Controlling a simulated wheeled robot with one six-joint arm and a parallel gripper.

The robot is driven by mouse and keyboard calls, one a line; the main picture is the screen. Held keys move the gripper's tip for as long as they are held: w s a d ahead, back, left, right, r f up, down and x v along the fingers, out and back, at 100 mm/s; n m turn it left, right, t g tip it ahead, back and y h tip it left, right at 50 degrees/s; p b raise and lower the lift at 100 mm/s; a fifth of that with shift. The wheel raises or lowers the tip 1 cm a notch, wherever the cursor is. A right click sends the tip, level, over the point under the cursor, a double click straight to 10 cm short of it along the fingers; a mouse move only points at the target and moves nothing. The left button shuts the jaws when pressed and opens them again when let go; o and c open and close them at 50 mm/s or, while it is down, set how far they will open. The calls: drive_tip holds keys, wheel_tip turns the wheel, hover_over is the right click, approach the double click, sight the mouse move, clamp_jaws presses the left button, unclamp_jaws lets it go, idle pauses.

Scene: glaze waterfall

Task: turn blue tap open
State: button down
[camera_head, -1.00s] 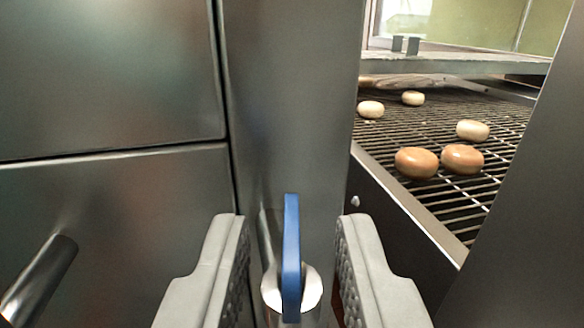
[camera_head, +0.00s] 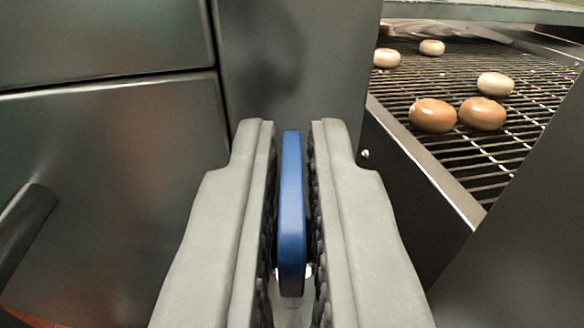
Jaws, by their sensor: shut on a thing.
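The blue tap handle (camera_head: 291,200) stands upright as a narrow blue lever in the middle of the camera_head view. My gripper (camera_head: 290,135) has its two grey fingers closed on either side of the lever, with the lever between their ribbed inner faces. The lever's tip is about level with the fingertips. A small bright part of the metal tap body (camera_head: 306,270) shows below the lever; the rest of it is hidden by the fingers.
A steel panel (camera_head: 300,60) stands straight behind the handle. Steel cabinet fronts (camera_head: 110,180) with a bar handle (camera_head: 22,228) are at left. At right, a wire conveyor (camera_head: 450,75) carries several pale and brown doughnuts (camera_head: 432,115), beside a dark side wall (camera_head: 530,230).

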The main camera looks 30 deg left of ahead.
drive_tip(key=shift+n+y, duration=0.3)
drive_tip(key=shift+y, duration=0.1)
drive_tip(key=c, duration=1.6)
unclamp_jaws()
drive_tip(key=shift+s+d, duration=0.1)
drive_tip(key=v, duration=1.7)
drive_tip(key=shift+d+r, duration=0.2)
drive_tip(key=shift+r, duration=0.05)
